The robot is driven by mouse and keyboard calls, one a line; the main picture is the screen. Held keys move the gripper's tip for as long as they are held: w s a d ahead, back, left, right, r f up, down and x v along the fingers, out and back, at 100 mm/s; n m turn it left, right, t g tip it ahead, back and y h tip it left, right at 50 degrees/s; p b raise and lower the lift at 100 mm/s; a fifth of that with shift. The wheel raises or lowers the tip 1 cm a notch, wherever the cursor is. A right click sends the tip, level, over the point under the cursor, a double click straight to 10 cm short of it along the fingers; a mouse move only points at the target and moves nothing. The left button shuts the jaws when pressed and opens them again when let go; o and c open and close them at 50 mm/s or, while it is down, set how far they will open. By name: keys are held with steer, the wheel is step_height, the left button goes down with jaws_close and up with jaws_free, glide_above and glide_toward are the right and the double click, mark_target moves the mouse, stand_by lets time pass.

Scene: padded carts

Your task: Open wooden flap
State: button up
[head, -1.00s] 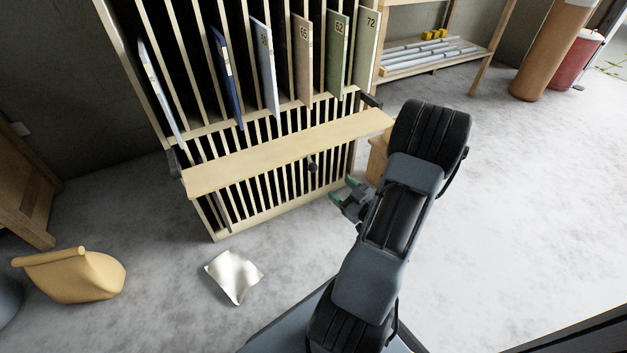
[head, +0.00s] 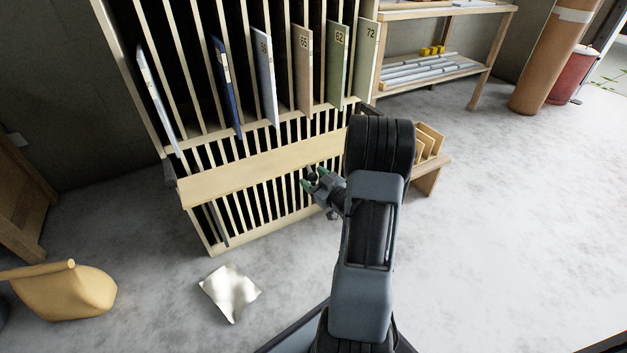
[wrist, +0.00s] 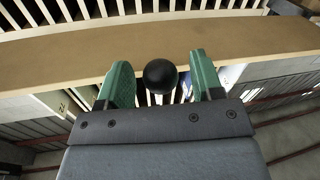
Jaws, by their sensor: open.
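The wooden flap (head: 245,170) is a pale board across the front of the slotted rack, between two dark side brackets. Its face shows in the head view, and it crosses the wrist view (wrist: 60,60) just beyond the fingers. A round black knob (wrist: 160,76) sits at the flap's near edge. My gripper (head: 313,178) is open at the right part of the flap. In the wrist view its two green fingers (wrist: 160,68) stand on either side of the knob, with gaps visible. My arm hides the flap's right end in the head view.
Numbered panels (head: 303,70) stand in the rack's upper slots. A white cushion (head: 230,292) and a tan bag (head: 70,292) lie on the floor at left. A small wooden holder (head: 430,155) stands right of the rack. The floor at right is clear.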

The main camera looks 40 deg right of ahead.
steer(key=shift+w, duration=0.25)
jaws_close()
stand_by(0.5)
